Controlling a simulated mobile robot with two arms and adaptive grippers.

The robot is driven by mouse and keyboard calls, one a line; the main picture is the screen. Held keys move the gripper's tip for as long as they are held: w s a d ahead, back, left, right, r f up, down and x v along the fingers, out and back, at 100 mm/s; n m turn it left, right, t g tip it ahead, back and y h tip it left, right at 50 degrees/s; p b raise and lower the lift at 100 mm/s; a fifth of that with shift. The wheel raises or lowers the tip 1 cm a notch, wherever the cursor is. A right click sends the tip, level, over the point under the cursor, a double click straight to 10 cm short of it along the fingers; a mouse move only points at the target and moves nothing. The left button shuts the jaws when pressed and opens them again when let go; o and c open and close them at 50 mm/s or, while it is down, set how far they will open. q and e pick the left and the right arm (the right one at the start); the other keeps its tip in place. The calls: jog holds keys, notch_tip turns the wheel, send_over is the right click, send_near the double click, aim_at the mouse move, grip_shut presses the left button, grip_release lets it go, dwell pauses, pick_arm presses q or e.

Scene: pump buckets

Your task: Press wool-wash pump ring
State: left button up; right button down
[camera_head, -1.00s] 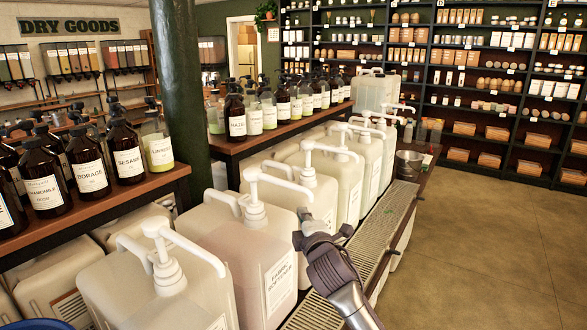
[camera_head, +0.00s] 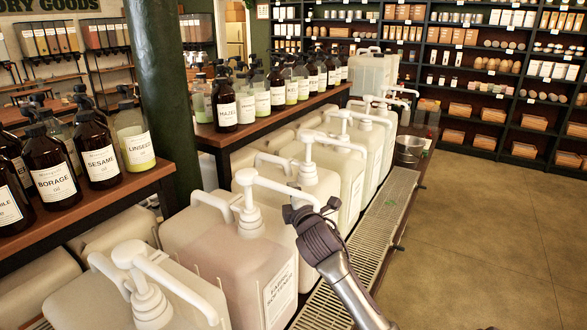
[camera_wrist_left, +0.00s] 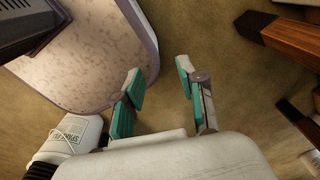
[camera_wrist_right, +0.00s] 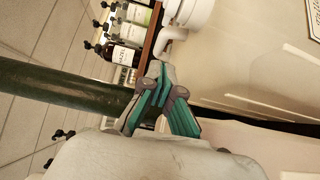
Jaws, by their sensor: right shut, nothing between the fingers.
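Several large white jugs with white pump heads stand in a row. I cannot read "wool wash" on any of them, so I cannot tell which pump is meant. The jug labelled fabric softener (camera_head: 225,255) has a pump (camera_head: 247,185) whose spout reaches right. My right gripper (camera_head: 298,212) is at that spout's end in the head view; whether it touches is unclear. In the right wrist view it is shut and empty (camera_wrist_right: 160,72), with a white pump collar (camera_wrist_right: 190,12) beyond. My left gripper (camera_wrist_left: 158,75) is open and empty, away from the pumps.
A nearer jug pump (camera_head: 140,275) stands at lower left, and another pump (camera_head: 310,142) stands behind. A slatted drip grate (camera_head: 375,230) runs along the row's right side. A dark green column (camera_head: 160,90) and shelves of brown bottles (camera_head: 58,170) are left. Floor at right is clear.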

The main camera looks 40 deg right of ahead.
jog(key=p, duration=0.2)
send_near(291, 163)
jog(key=shift+w+a+r, duration=0.25)
jog(key=shift+w+a, duration=0.8)
jog(key=shift+a, duration=0.05)
jog(key=x, duration=0.3)
jog(key=shift+w+f, duration=0.1)
jog(key=d, duration=0.1)
jog(key=d+p, duration=0.1)
jog(key=shift+w+d, duration=0.2)
jog(key=shift+d, duration=0.05)
jog(key=shift+d+p, duration=0.35)
jog(key=shift+d, duration=0.2)
pick_arm(q)
jog(key=r, duration=0.1)
jog(key=w+r, duration=0.1)
jog(key=d+r, duration=0.1)
jog(key=r, duration=0.1)
jog(key=shift+w, duration=0.15)
pick_arm(e)
jog(key=shift+w+f, duration=0.1)
jog(key=shift+f, duration=0.05)
pick_arm(q)
jog(key=shift+w, duration=0.1)
